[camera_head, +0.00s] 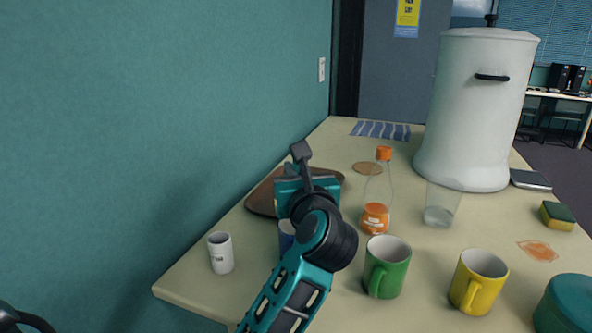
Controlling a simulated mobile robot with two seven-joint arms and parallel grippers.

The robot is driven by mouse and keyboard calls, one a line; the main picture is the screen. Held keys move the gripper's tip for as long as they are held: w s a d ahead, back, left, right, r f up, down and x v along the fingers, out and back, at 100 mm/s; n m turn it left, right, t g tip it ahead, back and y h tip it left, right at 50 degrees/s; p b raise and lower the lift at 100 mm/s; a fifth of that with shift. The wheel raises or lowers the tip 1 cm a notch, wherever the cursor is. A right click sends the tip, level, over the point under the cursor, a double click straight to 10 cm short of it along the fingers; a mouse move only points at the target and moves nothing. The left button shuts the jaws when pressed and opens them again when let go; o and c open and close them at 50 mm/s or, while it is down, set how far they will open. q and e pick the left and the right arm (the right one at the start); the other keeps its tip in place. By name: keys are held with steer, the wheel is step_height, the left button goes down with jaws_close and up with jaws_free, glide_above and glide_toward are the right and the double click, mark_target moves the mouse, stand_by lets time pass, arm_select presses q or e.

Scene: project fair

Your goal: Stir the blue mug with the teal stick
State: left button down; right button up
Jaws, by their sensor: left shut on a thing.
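The blue mug (286,238) stands on the table near its front left, mostly hidden behind my left arm. Only part of its blue side shows. My left gripper (300,152) is beyond the mug in the picture, over the brown tray (261,197). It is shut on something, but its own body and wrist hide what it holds. I cannot make out the teal stick anywhere in the view. My right gripper is not in view.
A white cup (221,252) stands left of my arm, near the table edge. Right of it stand a green mug (388,268), an orange-capped bottle (376,214), a clear glass (440,205) and a yellow mug (479,284). A big white urn (478,110) stands behind.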

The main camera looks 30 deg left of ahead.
arm_select(q)
step_height(320, 180, down, 6)
steer(key=b, duration=0.4)
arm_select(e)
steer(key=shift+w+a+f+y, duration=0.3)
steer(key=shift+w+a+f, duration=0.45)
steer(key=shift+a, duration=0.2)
arm_select(q)
steer(key=shift+f, duration=0.1)
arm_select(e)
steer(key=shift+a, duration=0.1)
